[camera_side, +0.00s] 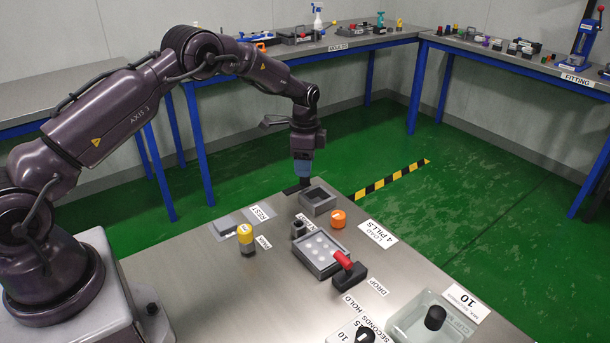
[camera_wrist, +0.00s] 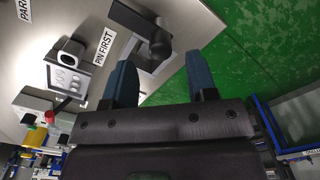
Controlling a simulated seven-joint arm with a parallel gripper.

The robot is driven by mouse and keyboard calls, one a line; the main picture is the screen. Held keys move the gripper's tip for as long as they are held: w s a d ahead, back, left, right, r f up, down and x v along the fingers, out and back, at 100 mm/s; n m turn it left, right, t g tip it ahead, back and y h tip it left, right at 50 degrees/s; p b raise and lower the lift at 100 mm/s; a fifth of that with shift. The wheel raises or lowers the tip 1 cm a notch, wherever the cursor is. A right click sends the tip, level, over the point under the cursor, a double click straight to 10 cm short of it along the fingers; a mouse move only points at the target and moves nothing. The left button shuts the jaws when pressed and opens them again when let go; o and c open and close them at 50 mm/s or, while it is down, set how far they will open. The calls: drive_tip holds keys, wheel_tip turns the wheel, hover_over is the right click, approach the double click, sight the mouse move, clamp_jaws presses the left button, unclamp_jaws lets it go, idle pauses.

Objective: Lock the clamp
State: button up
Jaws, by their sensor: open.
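A black lever on a dark block (camera_wrist: 145,28), which looks like the clamp, stands near the table corner in the wrist view. In the side view a dark bar (camera_side: 293,189) shows low beside my gripper and seems to be the same part. My gripper (camera_side: 304,182) points down close above it at the far end of the table. In the wrist view my gripper's two blue fingers (camera_wrist: 161,85) are apart with nothing held between them. Whether a finger touches the lever cannot be told, and its lock position is unclear.
A hollow grey box (camera_side: 317,207) and an orange cap (camera_side: 338,219) stand near my gripper. A pill tray (camera_side: 310,258), red-handled lever (camera_side: 343,259), yellow-topped knob (camera_side: 245,233) and clear bin (camera_side: 405,325) stand nearer. Green floor lies beyond the table edge.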

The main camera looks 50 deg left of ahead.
drive_tip(key=shift+f, duration=2.05)
drive_tip(key=c, duration=0.9)
